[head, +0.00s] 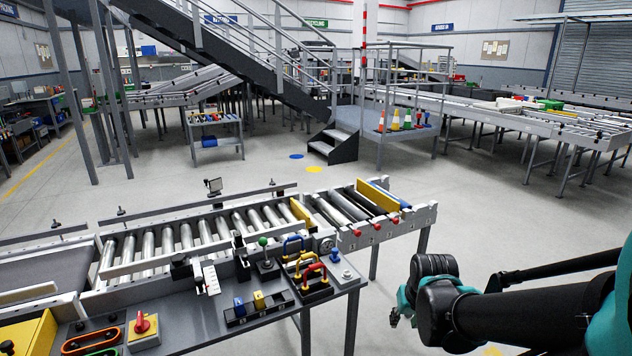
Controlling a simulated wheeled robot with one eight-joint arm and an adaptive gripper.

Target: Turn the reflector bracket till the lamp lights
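A small dark square plate on a short post (214,186) stands on the far rail of the roller conveyor; it looks like the reflector bracket, tilted slightly. A photo-sensor-like dark block (181,266) sits on the near rail, roughly opposite. I cannot make out which part is the lamp or whether it is lit. My gripper (397,314) is at the lower right, past the conveyor's right end, well apart from the bracket. It is mostly hidden behind my arm, and only a small teal and dark part shows, so its opening cannot be judged.
The roller conveyor (150,244) spans the left and middle. Open floor (490,215) lies to the right.

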